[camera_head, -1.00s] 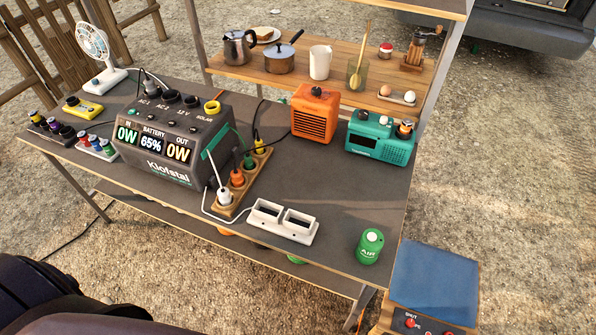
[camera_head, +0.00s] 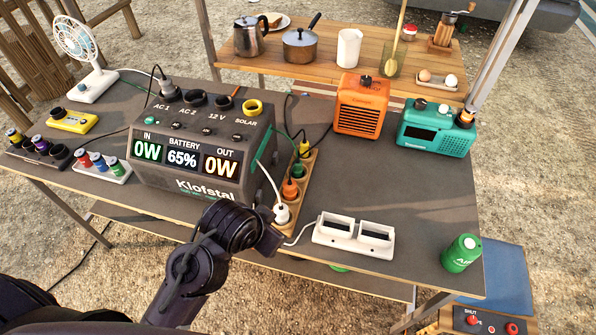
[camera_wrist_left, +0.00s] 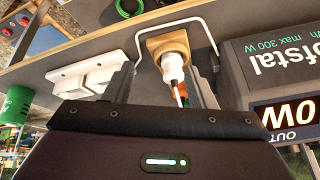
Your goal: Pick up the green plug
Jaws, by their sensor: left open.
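The green plug (camera_head: 297,170) stands in a wooden strip (camera_head: 270,240) beside the power station, between the orange plug (camera_head: 290,189) and the yellow plug (camera_head: 304,149). The white plug (camera_head: 282,213) is at the strip's near end. My left gripper (camera_head: 271,243) is low at the table's front edge, close to that near end. In the left wrist view its two fingers (camera_wrist_left: 163,76) are apart, with the white plug (camera_wrist_left: 174,68) showing beyond and between them. An orange plug is partly seen behind the white one. The green plug cannot be made out there. My right gripper is not in view.
The dark power station (camera_head: 200,155) stands left of the strip. A white double-socket block (camera_head: 353,234) lies to its right with a white cord. An orange heater-like box (camera_head: 361,104), teal radio (camera_head: 434,128) and green can (camera_head: 461,252) stand further right. The table's right middle is clear.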

